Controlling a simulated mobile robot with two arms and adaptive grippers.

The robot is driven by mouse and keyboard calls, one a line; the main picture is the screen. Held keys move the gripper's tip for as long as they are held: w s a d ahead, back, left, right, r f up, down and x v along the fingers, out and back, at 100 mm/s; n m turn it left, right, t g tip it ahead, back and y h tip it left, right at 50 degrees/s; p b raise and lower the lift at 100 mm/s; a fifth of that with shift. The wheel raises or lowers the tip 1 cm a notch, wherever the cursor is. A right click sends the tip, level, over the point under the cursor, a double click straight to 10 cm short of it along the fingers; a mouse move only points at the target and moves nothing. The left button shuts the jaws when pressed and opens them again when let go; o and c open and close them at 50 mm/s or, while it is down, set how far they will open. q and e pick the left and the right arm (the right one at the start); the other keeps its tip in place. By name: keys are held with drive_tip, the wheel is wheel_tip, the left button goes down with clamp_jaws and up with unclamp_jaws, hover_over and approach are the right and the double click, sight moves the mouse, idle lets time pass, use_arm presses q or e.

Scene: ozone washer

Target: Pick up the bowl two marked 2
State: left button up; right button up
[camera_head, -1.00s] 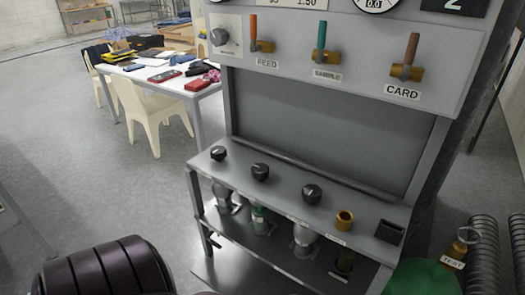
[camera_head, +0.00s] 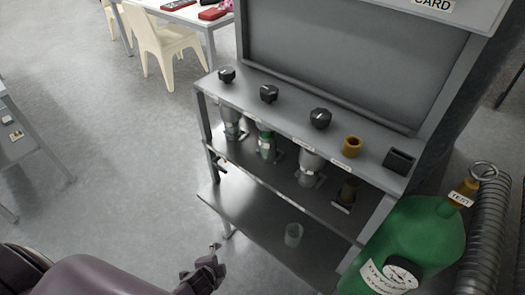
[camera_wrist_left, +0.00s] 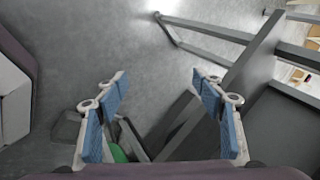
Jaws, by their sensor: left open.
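A small translucent greenish cup (camera_head: 293,234) stands on the bottom shelf of the grey washer bench; it looks like a bowl, but I cannot read a 2 on it. My left gripper (camera_head: 212,262) is low in front of the bench, left of this cup and apart from it. In the left wrist view its blue-padded fingers (camera_wrist_left: 160,90) are wide apart with nothing between them but floor and frame parts behind. Several bowl-like units hang under the bench top, one with a green band (camera_head: 266,146); no number is legible on them. My right gripper is not in view.
The bench top (camera_head: 290,105) carries black knobs and a brass fitting (camera_head: 352,146). A middle shelf (camera_head: 270,172) lies above the bottom shelf. A green tank (camera_head: 425,235) marked TEST and a coiled hose (camera_head: 488,235) stand at right.

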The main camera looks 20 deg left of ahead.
use_arm(q)
drive_tip(key=w+r+m+t+b, duration=0.2)
drive_tip(key=w+r+m+t, duration=0.15)
drive_tip(key=w+r, duration=0.6)
drive_tip(key=m+t+h+b, duration=0.35)
drive_tip(key=m+t, duration=0.45)
drive_tip(key=m, duration=1.3)
approach(264, 146)
drive_tip(key=shift+g+h, duration=0.25)
drive_tip(key=shift+h, duration=0.1)
drive_tip(key=w, duration=0.3)
drive_tip(key=w+p, duration=0.1)
drive_tip(key=w, duration=0.1)
drive_tip(key=shift+a+f, duration=0.3)
drive_tip(key=shift+f, duration=0.05)
drive_tip(key=shift+w+d+r+m, duration=0.15)
drive_tip(key=shift+w+d+m, duration=0.05)
drive_tip(key=shift+m, duration=0.25)
drive_tip(key=shift+w+d+r, duration=0.1)
drive_tip(key=shift+w+d, duration=0.1)
drive_tip(key=shift+w, duration=0.6)
drive_tip(key=w, duration=0.2)
drive_tip(key=w+d+p, duration=0.1)
drive_tip(key=w, duration=0.2)
drive_tip(key=shift+r, duration=0.15)
drive_tip(key=shift+w+d, duration=0.1)
drive_tip(key=shift+w, duration=0.35)
